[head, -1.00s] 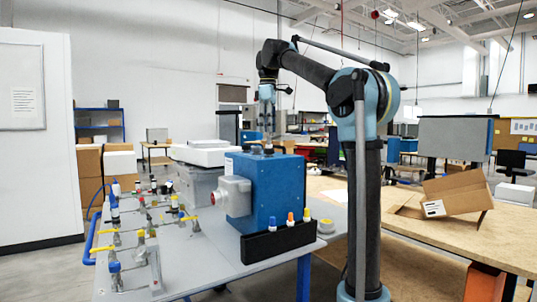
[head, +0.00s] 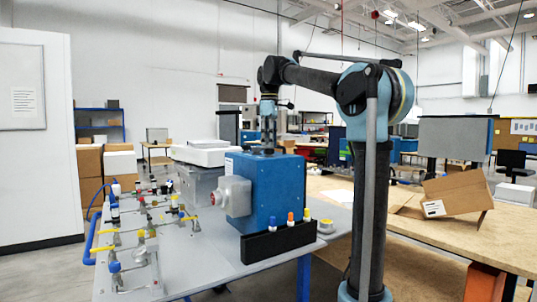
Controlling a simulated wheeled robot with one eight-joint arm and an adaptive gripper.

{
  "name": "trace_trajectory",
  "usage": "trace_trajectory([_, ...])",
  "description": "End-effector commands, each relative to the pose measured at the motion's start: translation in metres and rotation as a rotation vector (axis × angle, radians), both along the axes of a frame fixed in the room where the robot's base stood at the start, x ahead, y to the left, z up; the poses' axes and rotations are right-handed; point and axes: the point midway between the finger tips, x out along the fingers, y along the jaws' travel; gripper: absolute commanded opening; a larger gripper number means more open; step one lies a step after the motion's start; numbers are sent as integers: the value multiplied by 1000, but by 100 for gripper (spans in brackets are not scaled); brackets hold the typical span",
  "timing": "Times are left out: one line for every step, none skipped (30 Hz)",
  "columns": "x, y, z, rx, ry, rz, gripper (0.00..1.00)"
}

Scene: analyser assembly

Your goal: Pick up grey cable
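My gripper (head: 268,143) points down at the top of the blue analyser box (head: 283,185) in the head view. Its fingers are small and dark there, and I cannot tell whether they are open, shut or holding anything. I cannot make out a grey cable for certain; any cable at the fingertips is too small to see or is hidden by the gripper and box.
The box stands on a grey table (head: 200,262) with a black holder (head: 275,243) of coloured caps in front. Valves and pipes (head: 125,235) fill the table's left side. A wooden bench with an open cardboard box (head: 455,197) stands at right.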

Motion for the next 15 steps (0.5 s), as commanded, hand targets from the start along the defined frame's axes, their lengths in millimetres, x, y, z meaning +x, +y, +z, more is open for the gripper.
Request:
trace_trajectory([0,0,0,0,0,0,16])
trace_trajectory([0,0,0,0,0,0,10])
trace_trajectory([0,0,0,0,0,0,1])
trace_trajectory([0,0,0,0,0,0,0])
trace_trajectory([0,0,0,0,0,0,0])
trace_trajectory([0,0,0,0,0,0,0])
trace_trajectory([0,0,0,0,0,0,0])
trace_trajectory([0,0,0,0,0,0,0])
trace_trajectory([0,0,0,0,0,0,0])
trace_trajectory([0,0,0,0,0,0,0])
trace_trajectory([0,0,0,0,0,0,0])
trace_trajectory([0,0,0,0,0,0,0])
trace_trajectory([0,0,1,0,0,0,0])
trace_trajectory([0,0,1,0,0,0,0])
trace_trajectory([0,0,3,0,0,0,0])
